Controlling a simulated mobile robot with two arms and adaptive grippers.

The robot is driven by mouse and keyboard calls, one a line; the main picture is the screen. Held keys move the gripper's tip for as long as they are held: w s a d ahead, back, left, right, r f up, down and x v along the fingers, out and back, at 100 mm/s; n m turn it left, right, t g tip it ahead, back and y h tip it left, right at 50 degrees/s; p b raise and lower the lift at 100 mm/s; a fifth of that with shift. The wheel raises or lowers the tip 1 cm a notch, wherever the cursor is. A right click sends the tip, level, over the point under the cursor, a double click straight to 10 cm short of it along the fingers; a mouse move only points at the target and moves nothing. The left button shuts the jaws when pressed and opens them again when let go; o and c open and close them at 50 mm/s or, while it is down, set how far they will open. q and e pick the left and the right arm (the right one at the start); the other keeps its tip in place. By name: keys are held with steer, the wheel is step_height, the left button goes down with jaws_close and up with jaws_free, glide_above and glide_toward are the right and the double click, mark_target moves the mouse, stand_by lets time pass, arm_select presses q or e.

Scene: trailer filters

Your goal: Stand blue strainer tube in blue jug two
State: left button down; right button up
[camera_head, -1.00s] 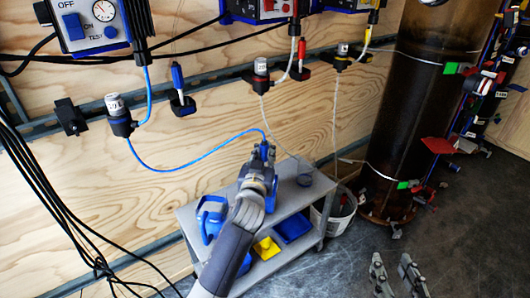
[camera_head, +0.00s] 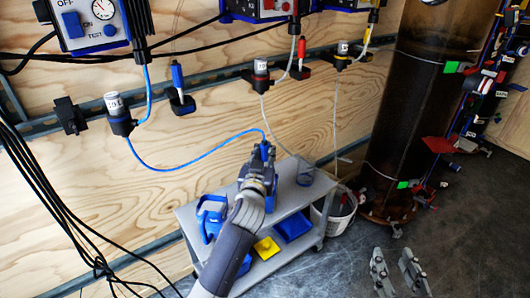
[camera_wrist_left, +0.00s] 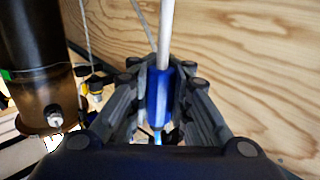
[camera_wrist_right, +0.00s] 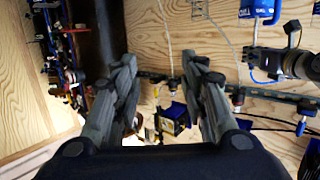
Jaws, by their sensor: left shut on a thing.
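My left gripper (camera_head: 262,160) is shut on the blue strainer tube (camera_wrist_left: 158,95), above the grey cart's top. In the left wrist view a white rod extends up from the tube's blue body, between the fingers. In the head view only a little blue of the tube (camera_head: 265,149) shows at the fingertips, with the blue hose leading to it. A blue jug (camera_head: 209,222) with a handle stands on the cart, left of my left arm. I cannot read a number on it, and my arm hides part of the cart. My right gripper (camera_head: 397,268) is open and empty above the floor.
Hoses hang from wall units. A dark cylinder (camera_head: 410,110) stands right. Black cables hang left.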

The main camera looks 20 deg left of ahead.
arm_select(q)
steer(key=shift+f, duration=0.25)
arm_select(e)
steer(key=shift+w+a+r+t, duration=0.15)
steer(key=shift+r+t, duration=0.2)
steer(key=shift+r, duration=0.25)
steer(key=shift+w+a+r+t, duration=0.15)
steer(key=shift+r+t, duration=0.2)
steer(key=shift+r, duration=0.2)
arm_select(q)
steer(key=shift+f+b, duration=0.4)
steer(key=shift+b, duration=0.15)
arm_select(e)
steer(key=shift+a+r+t+y, duration=0.15)
steer(key=shift+r+t+y, duration=0.45)
steer(key=shift+r, duration=0.85)
arm_select(q)
steer(key=c, duration=1.4)
jaws_free()
steer(key=shift+f, duration=0.1)
arm_select(e)
steer(key=shift+w, duration=0.1)
arm_select(q)
steer(key=shift+s+d, duration=0.1)
steer(key=shift+s, duration=0.55)
steer(key=s+d, duration=0.1)
steer(key=s, duration=0.9)
steer(key=shift+s+d, duration=0.15)
steer(key=shift+s, duration=0.2)
